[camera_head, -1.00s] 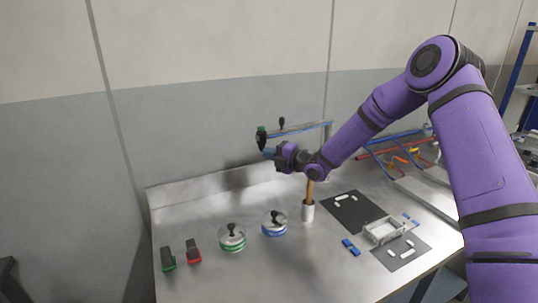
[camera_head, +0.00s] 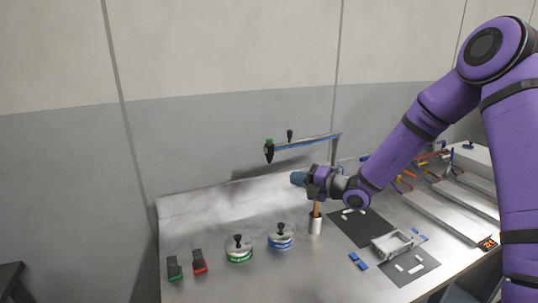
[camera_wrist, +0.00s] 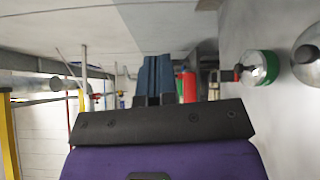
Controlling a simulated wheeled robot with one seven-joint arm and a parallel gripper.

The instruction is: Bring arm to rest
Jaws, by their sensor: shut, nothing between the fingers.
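My purple arm reaches in from the right in the head view. My gripper (camera_head: 299,179) is held above the table, pointing left, near the wooden-handled tool in its white holder (camera_head: 315,224). In the wrist view my gripper (camera_wrist: 154,75) shows its blue fingers together, with nothing seen between them. The gripper appears clear of the tabletop.
The metal table (camera_head: 215,212) bears a green-ringed round weight (camera_head: 239,250), a blue-ringed one (camera_head: 281,238), a red clamp-like piece (camera_head: 199,262) and a green one (camera_head: 174,268). A grey frame part (camera_head: 392,245) lies right. A hanging-tool stand (camera_head: 305,143) rises behind my gripper.

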